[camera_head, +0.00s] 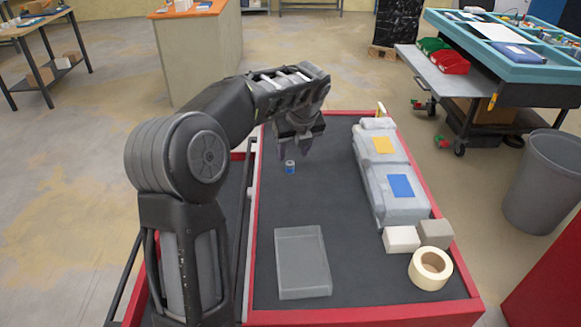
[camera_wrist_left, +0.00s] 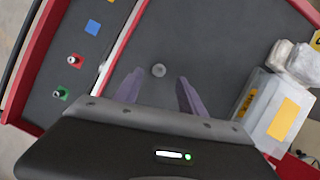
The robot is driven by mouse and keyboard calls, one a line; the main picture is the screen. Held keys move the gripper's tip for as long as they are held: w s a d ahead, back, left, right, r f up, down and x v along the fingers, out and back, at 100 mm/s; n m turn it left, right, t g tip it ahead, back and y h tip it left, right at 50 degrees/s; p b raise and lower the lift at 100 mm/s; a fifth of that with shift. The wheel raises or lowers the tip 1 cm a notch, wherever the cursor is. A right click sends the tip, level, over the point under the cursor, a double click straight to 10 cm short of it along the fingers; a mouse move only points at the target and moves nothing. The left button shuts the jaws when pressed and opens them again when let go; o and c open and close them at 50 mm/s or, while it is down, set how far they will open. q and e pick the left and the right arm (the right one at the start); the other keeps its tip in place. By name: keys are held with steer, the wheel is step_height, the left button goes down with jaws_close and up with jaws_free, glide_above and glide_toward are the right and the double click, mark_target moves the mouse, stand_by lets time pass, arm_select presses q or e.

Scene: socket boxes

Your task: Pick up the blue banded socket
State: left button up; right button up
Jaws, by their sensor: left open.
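The blue banded socket (camera_head: 290,167) stands upright on the dark mat of the red-edged bench, a small metal cylinder with a blue band. In the left wrist view the socket (camera_wrist_left: 158,70) shows as a grey round top, near the gap between the fingertips and slightly beyond them. My left gripper (camera_head: 296,147) points down above the mat, close to the socket. In its wrist view the left gripper (camera_wrist_left: 159,80) has its two purple fingers spread and nothing between them held. My right gripper is not in view.
In the wrist view, a blue square (camera_wrist_left: 93,27) is empty, while red (camera_wrist_left: 76,60) and green (camera_wrist_left: 62,94) squares each hold a socket. A shallow grey tray (camera_head: 302,262) lies nearer.

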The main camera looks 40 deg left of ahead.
mark_target(290, 163)
arm_select(q)
steer(key=shift+f, duration=0.2)
steer(key=x, duration=0.5)
steer(key=shift+a+f, duration=0.1)
steer(key=shift+c, duration=0.2)
stand_by(0.4)
jaws_close()
stand_by(0.5)
